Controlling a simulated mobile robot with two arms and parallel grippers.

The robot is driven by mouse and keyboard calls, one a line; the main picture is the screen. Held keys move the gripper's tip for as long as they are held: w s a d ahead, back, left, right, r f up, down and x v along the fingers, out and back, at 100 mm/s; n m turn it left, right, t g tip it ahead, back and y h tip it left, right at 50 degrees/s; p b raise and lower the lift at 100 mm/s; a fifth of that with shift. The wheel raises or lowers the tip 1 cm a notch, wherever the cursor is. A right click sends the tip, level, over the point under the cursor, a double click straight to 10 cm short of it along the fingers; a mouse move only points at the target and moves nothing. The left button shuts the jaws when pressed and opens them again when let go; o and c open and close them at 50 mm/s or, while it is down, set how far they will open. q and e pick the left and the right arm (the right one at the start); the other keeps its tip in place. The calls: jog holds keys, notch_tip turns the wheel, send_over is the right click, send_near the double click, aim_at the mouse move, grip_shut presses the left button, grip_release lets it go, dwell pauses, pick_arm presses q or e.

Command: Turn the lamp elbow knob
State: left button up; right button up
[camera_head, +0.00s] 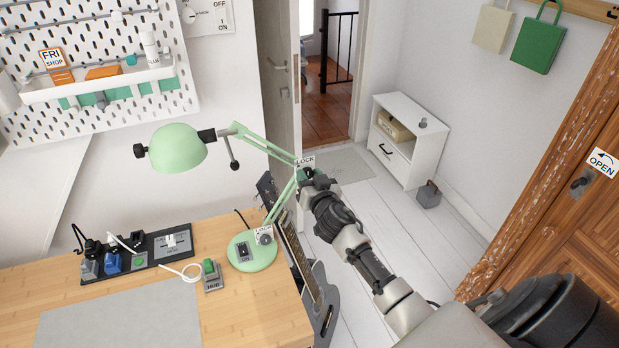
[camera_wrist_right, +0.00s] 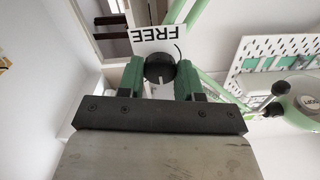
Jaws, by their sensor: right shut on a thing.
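The green desk lamp (camera_head: 178,148) stands on the desk with its round base (camera_head: 252,252) near the right edge. Its elbow knob (camera_wrist_right: 159,68) is a black round knob at the arm's bend, with a white label reading FREE (camera_wrist_right: 156,38) beside it in the wrist view. My left gripper is not in view.
A guitar (camera_head: 318,290) leans by the desk's right edge. A pegboard (camera_head: 95,60) hangs behind. A white cabinet (camera_head: 408,140) stands beyond open floor.

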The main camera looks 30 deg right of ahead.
jog(key=shift+n, duration=0.3)
jog(key=n, duration=0.5)
jog(key=shift+n+b, duration=0.3)
jog(key=n, duration=1.1)
jog(key=shift+n, duration=0.4)
jog(key=n, duration=0.5)
jog(key=shift+a+n, duration=0.1)
jog(key=shift+n, duration=0.2)
jog(key=shift+f, duration=0.1)
jog(key=o, duration=0.9)
jog(key=shift+o, duration=0.2)
jog(key=shift+s, duration=0.1)
